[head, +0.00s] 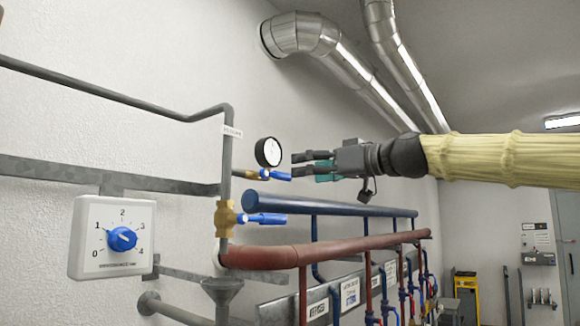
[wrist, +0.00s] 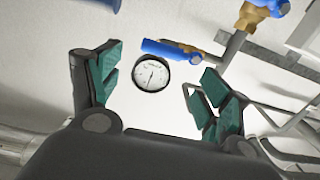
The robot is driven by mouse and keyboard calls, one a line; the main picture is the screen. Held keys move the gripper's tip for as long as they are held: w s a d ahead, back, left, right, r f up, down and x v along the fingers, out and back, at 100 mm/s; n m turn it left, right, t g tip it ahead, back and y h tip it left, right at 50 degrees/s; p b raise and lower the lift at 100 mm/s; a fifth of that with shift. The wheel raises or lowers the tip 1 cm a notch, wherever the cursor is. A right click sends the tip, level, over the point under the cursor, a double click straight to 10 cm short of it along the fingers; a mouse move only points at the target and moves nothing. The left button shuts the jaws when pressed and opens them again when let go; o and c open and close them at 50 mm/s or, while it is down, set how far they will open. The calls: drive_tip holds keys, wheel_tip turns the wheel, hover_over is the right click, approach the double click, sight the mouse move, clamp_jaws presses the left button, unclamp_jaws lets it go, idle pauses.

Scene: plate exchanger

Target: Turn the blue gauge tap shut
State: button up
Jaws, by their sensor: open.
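The gauge tap is a small brass tap with a blue lever (head: 276,175), on a short branch off the grey upright pipe, below the round white gauge (head: 268,152). Its lever points right in the head view, roughly along the branch. In the wrist view the blue lever (wrist: 166,49) lies above the gauge (wrist: 151,74), beyond the gap between the fingers. My gripper (head: 297,165) is open and empty, just right of the gauge and tap. Its green-padded fingers also show spread apart in the wrist view (wrist: 158,76). I see no contact with the lever.
A larger brass valve (head: 227,218) with a blue lever (head: 264,219) sits lower on the same pipe. A blue pipe (head: 330,207) and a red pipe (head: 330,254) run below my arm. A white dial box (head: 113,238) hangs at left. The wall around the gauge is bare.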

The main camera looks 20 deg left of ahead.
sight(277, 176)
drive_tip(key=p+x, duration=0.2)
drive_tip(key=x, duration=0.4)
drive_tip(key=shift+s+d+r, duration=0.1)
drive_tip(key=shift+s, duration=0.05)
drive_tip(key=c, duration=1.4)
